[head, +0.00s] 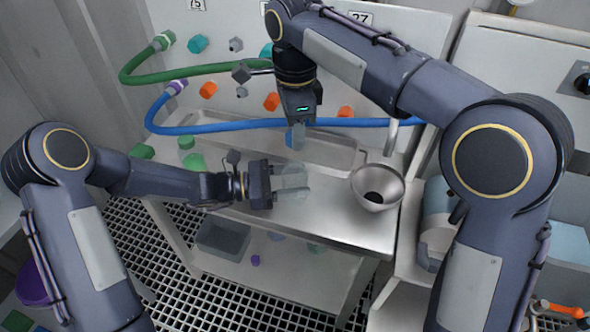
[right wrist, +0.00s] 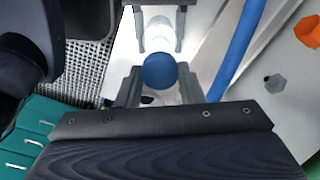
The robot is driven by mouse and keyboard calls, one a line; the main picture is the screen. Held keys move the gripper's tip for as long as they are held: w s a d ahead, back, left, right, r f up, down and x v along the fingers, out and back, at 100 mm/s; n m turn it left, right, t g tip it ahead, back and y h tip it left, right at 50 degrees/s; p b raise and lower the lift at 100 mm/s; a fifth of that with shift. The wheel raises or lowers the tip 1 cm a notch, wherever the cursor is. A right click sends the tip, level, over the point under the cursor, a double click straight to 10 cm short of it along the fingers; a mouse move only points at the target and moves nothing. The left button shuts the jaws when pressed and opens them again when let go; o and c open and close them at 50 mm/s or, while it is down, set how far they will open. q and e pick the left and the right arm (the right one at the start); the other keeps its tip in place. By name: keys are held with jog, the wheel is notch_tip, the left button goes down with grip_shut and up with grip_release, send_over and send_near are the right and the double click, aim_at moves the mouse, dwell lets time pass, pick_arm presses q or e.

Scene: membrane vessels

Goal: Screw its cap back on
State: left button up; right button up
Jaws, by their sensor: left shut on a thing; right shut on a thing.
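A clear, see-through vessel (head: 294,177) is held over the steel bench by my left gripper (head: 290,181), which is shut on it from the left. The vessel also shows in the right wrist view (right wrist: 158,34), between the left gripper's fingers. My right gripper (head: 298,138) points down from above and is shut on a blue round cap (right wrist: 159,71). The cap is only partly visible in the head view (head: 290,137). In the head view the cap is above and behind the vessel, apparently apart from it. The vessel's mouth is not clear.
A steel funnel (head: 377,188) stands right of the vessel. A shallow steel tray (head: 340,152) lies behind. A blue hose (head: 215,128) and a green hose (head: 190,72) run along the back panel, which carries coloured knobs. Green pieces (head: 187,143) sit at the bench's left.

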aim_at(295, 163)
jog(key=shift+f, duration=2.1)
jog(key=shift+f, duration=0.1)
jog(key=shift+f, duration=0.8)
jog(key=shift+f, duration=0.55)
jog(key=m, duration=0.5)
jog(key=shift+m, duration=0.3)
jog(key=m, duration=0.8)
jog(key=o, duration=1)
jog(key=shift+c, duration=0.2)
